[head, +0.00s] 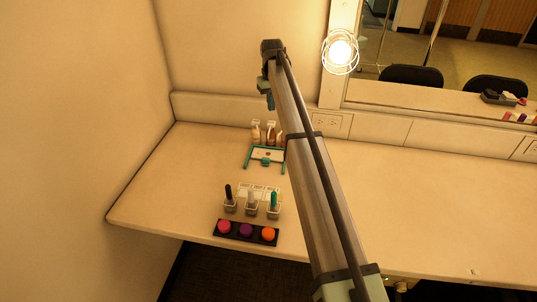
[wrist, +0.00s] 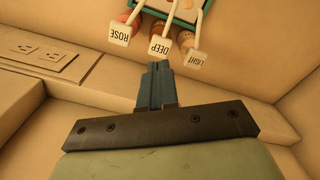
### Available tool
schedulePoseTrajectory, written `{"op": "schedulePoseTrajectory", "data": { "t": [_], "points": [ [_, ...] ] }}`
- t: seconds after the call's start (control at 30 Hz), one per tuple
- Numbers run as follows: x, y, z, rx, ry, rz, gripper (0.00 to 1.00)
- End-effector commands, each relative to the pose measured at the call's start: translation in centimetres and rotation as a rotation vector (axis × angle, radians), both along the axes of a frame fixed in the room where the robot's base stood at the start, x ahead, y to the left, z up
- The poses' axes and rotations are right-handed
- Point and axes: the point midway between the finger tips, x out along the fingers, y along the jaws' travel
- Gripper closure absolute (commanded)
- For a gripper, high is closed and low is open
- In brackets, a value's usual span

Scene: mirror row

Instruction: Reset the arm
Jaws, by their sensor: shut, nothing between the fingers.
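My gripper (head: 270,101) is at the end of my arm, raised above the back of the counter in the head view. In the wrist view its fingers (wrist: 157,88) are together with nothing between them. Close beyond the fingertips in that view are tags reading ROSE (wrist: 120,33), DEEP (wrist: 159,47) and LIGHT (wrist: 196,58). The gripper looks apart from them. My arm crosses the middle of the head view and hides part of the counter.
The counter (head: 400,200) holds a teal-framed holder (head: 266,156) with bottles behind it, several small clear cups (head: 251,205) and a black tray (head: 217,233) with three coloured discs. A lit bulb (head: 341,51) is beside the mirror. The counter's right side is mostly clear.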

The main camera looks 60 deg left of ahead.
Motion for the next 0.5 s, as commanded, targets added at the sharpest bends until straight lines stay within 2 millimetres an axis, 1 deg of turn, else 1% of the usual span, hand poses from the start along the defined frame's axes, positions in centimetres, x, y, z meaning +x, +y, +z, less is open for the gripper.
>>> {"op": "schedulePoseTrajectory", "data": {
  "t": [0.1,0.2,0.5],
  "points": [
    [0.0,0.0,1.1,0.001,0.000,0.000,1.00],
    [0.0,0.0,1.7,0.001,0.000,0.000,1.00],
    [0.0,0.0,1.9,0.000,0.000,0.000,1.00]
  ]
}}
